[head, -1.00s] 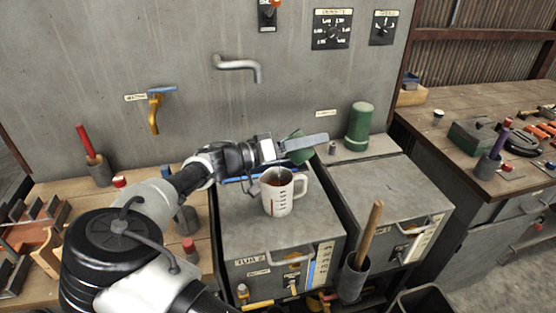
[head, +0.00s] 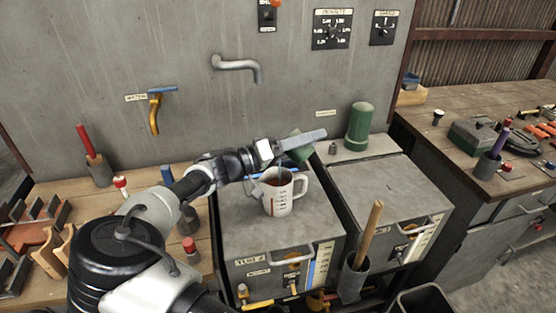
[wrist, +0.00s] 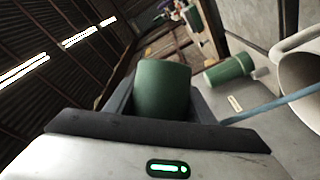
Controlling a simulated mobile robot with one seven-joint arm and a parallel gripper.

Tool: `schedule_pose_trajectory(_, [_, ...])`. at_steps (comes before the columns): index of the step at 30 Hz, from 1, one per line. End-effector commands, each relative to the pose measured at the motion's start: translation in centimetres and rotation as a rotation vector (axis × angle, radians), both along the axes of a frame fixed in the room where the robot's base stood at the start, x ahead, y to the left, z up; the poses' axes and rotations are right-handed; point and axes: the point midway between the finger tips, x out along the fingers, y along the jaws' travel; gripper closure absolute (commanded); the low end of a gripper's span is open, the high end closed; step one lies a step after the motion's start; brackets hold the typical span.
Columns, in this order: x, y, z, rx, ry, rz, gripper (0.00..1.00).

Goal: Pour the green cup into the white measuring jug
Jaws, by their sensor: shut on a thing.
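The white measuring jug (head: 283,203) stands upright on the left grey cabinet, its handle to the right. Dark reddish-brown contents show inside it. My gripper (head: 299,146) is shut on the green cup (head: 299,154), just behind and above the jug's rim. In the head view the cup is tilted and partly hidden by the gripper. In the wrist view the green cup (wrist: 162,90) sits between the fingers, and part of the jug (wrist: 302,75) shows at the right edge. The inside of the cup is hidden, and I cannot tell whether anything is flowing from it.
A green canister (head: 359,127) stands at the back of the right cabinet (head: 385,189). A metal spout (head: 238,66) juts from the wall above. A holder with a wooden handle (head: 368,233) is at the cabinets' front. The right cabinet's top is mostly clear.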

Motion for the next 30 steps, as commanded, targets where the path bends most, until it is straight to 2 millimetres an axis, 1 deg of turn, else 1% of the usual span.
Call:
schedule_pose_trajectory(11, [0.0, 0.0, 0.04, -0.001, 0.0, -0.001, 0.78])
schedule_pose_trajectory(17, [0.08, 0.14, 0.13, -0.089, 0.056, -0.001, 0.78])
schedule_pose_trajectory(30, [0.09, 0.14, 0.12, -0.087, 0.056, 0.0, 0.78])
